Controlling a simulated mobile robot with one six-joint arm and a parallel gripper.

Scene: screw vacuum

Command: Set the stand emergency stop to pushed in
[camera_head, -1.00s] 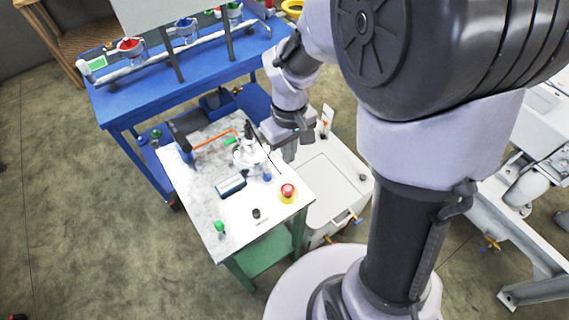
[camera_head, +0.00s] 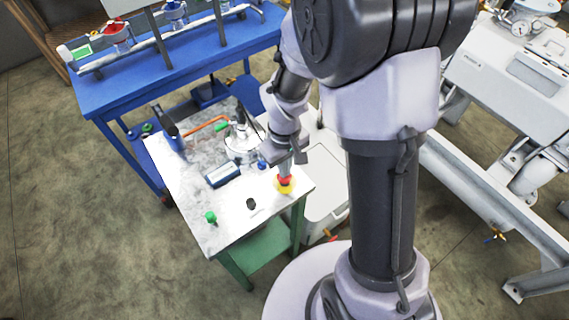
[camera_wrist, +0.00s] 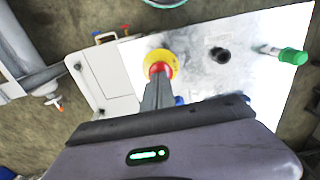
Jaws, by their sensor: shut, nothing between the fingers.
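The emergency stop is a red button (camera_head: 285,181) on a yellow base (camera_head: 284,189), on the right front corner of the stand's white top (camera_head: 232,205). In the wrist view the red cap (camera_wrist: 160,69) and yellow base (camera_wrist: 158,57) show just past my fingertips. My gripper (camera_head: 286,172) is shut and empty, with its fingers pointing down at the button. In the wrist view the gripper (camera_wrist: 158,80) overlaps the near part of the red cap. The fingertips are at or just above the cap; I cannot tell whether they touch it or how far it is pressed.
On the stand top are a black knob (camera_head: 251,203), a green knob (camera_head: 210,217), a dark-framed display box (camera_head: 223,173) and a glass-like apparatus (camera_head: 240,140). A blue bench (camera_head: 180,65) stands behind. A white box (camera_head: 322,185) is right of the stand.

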